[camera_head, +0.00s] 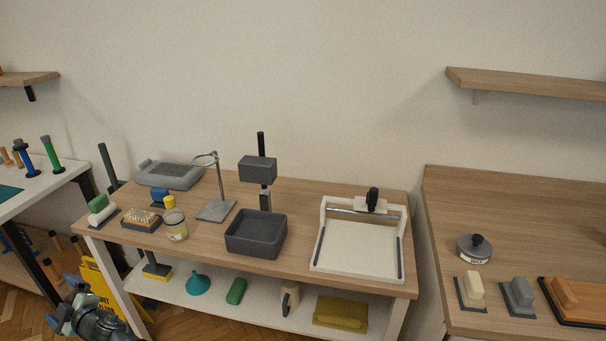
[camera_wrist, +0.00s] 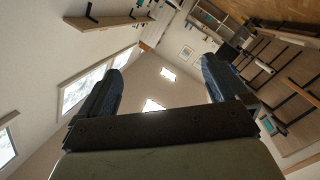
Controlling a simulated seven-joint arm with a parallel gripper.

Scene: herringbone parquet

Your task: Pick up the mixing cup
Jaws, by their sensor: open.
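A small clear cup (camera_head: 176,226) with pale contents stands upright on the wooden bench (camera_head: 125,250). It looks like the mixing cup, though I cannot read any label on it. It stands left of a dark grey bin and just in front of a small yellow-topped bottle. In the wrist view my gripper (camera_wrist: 158,75) is open, with its two dark fingers wide apart and nothing between them. It points toward the walls and ceiling, and the cup is not in that view. Part of my arm shows low at the left in the head view, well away from the cup.
A brush block (camera_head: 141,219) and a ring stand (camera_head: 217,206) are close to the cup. A white framed tray (camera_head: 357,249) is at right. A yellow floor sign (camera_head: 103,287) stands near my arm.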

